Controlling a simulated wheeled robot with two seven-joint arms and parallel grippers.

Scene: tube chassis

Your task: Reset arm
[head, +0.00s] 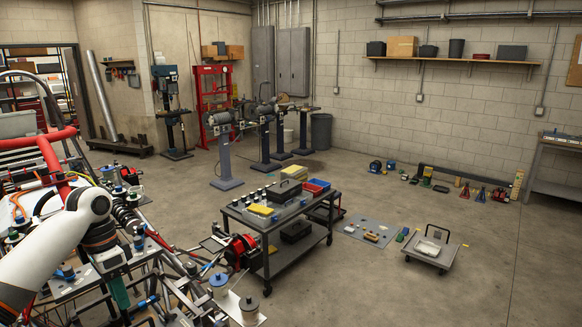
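My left arm comes in from the lower left, with its white link bent over the tube chassis (47,150). The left gripper (112,264) points down among the chassis tubes. Its fingers are small and merge with the dark parts behind them, so I cannot tell whether they are open or shut. A teal cylindrical part (119,291) shows right below it; I cannot tell whether the gripper touches it. My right arm and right gripper are not in view.
A dark cart (282,262) with trays, boxes and bottles stands right of the chassis. A red reel (243,252) sits between them. A low trolley (433,250) and a grey mat (368,231) with small parts lie farther right. The floor at lower right is clear.

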